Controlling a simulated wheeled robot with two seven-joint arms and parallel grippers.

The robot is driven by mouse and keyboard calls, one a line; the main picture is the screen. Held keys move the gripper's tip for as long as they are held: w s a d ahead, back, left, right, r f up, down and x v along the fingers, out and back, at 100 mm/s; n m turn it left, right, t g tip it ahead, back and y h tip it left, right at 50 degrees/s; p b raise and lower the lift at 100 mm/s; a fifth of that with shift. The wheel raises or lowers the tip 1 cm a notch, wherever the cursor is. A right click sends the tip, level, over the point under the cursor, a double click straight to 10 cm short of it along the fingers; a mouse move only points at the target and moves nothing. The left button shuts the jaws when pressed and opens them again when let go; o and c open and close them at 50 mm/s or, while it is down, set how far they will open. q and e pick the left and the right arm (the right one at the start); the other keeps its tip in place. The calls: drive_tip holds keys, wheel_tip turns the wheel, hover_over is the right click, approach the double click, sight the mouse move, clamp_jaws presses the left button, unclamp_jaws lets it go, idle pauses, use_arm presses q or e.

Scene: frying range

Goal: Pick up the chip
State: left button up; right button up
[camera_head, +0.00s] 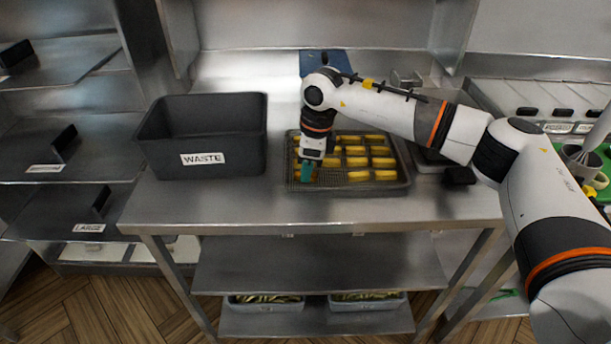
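Several yellow chips (357,161) lie in rows on a grey mesh tray (390,188) on the steel table. My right gripper (306,178) points down over the left part of the tray, with its teal fingertips low among the chips there. The gripper and wrist hide part of the chips on that side. The fingers are too small to tell whether they are apart or closed on a chip. My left gripper is not in view.
A black bin labelled WASTE (203,160) stands on the table (240,205) left of the tray. A dark blue object (324,61) is behind my wrist at the back. Bins of green pieces (264,302) sit on the low shelf. The table front is clear.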

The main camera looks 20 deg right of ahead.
drive_tip(key=shift+r, duration=0.15)
clamp_jaws()
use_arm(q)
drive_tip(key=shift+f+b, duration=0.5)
use_arm(e)
wheel_tip(320, 180, up, 10)
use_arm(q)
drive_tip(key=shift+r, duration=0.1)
